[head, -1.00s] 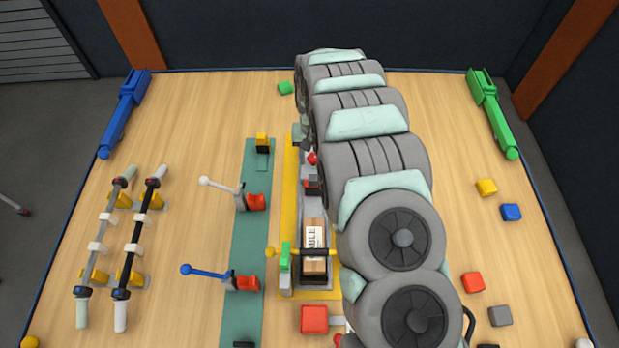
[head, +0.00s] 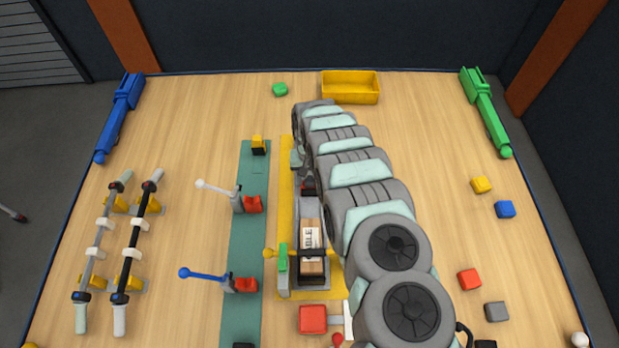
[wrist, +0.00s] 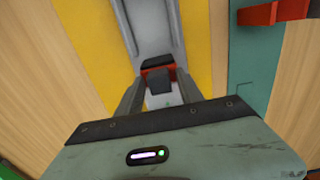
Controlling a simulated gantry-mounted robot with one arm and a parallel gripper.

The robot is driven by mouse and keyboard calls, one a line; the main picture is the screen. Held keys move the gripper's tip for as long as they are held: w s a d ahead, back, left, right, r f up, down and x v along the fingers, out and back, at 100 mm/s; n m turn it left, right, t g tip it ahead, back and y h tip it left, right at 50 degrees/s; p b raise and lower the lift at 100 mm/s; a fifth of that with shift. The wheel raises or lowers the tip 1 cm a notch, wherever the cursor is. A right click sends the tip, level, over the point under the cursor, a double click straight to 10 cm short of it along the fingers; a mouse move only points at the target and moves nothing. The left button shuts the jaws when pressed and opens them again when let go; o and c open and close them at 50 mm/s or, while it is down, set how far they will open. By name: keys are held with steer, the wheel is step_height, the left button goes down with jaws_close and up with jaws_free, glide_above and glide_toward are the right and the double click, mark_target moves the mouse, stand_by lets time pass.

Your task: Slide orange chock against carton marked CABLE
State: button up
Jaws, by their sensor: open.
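The carton marked CABLE (head: 310,241) lies in the grey conveyor channel, under a dark crossbar with yellow ends. A small orange-red piece with a dark top, seemingly the chock (wrist: 157,71), sits in the channel in the wrist view. In the head view its dark and red top (head: 308,184) shows farther up the channel than the carton, with a gap between them. My gripper (wrist: 161,84) is open, its fingers on either side of a grey block in front of the orange-red piece; I cannot tell whether they touch. In the head view my arm partly hides my gripper (head: 298,160).
A green strip (head: 247,215) with red-based lever clamps (head: 247,204) runs left of the yellow-edged conveyor. A red block (head: 313,319) stands near its front end. A yellow bin (head: 350,88) is at the back. Loose cubes lie right; racked bars stand left.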

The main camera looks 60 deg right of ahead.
steer(key=shift+f, duration=0.15)
jaws_close()
stand_by(0.4)
